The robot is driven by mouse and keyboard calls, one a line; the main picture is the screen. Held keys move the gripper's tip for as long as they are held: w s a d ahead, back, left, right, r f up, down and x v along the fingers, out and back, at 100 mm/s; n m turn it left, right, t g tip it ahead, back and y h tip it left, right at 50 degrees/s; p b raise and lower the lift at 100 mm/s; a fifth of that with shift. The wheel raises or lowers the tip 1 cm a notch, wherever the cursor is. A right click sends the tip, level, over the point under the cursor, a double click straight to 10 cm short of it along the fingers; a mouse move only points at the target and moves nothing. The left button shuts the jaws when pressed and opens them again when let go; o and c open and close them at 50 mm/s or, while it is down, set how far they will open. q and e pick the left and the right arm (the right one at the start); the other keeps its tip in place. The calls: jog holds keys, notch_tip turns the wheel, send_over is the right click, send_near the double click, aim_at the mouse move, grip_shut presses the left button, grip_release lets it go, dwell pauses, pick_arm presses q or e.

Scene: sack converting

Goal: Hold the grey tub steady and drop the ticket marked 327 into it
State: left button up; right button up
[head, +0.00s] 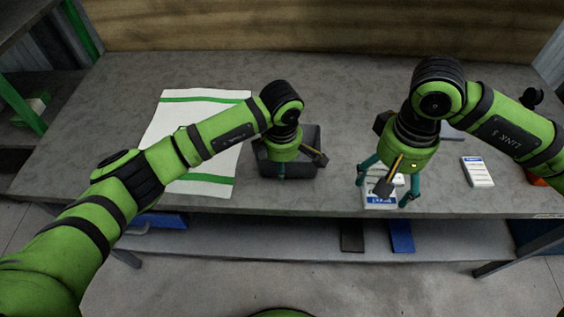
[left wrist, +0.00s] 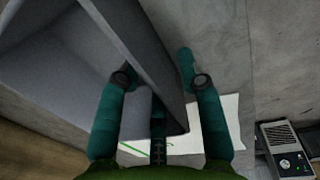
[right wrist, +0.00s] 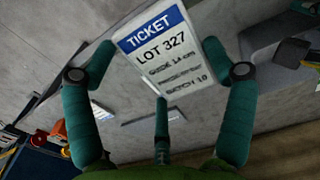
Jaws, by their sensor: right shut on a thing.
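The grey tub (head: 316,165) stands on the table near its front edge, left of centre. My left gripper (head: 300,170) is at the tub; in the left wrist view its fingers (left wrist: 155,65) are apart, one on each side of the tub wall (left wrist: 150,50). I cannot tell whether they touch it. My right gripper (head: 386,197) is to the right of the tub, over the table's front. It is shut on the white ticket (right wrist: 163,50) with a blue band, reading LOT 327. The ticket also shows in the head view (head: 380,202).
Another white ticket (head: 478,172) lies to the right. A white sheet with green stripes (head: 215,107) lies left of the tub. A pale flat thing (head: 452,132) lies behind my right gripper. The back of the table is mostly clear. A lower shelf (head: 300,240) runs below.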

pick_arm(q)
notch_tip(320, 180, up, 12)
jog(key=s, duration=0.1)
dwell(0.4)
jog(key=shift+s+f, duration=0.1)
jog(key=shift+s, duration=0.05)
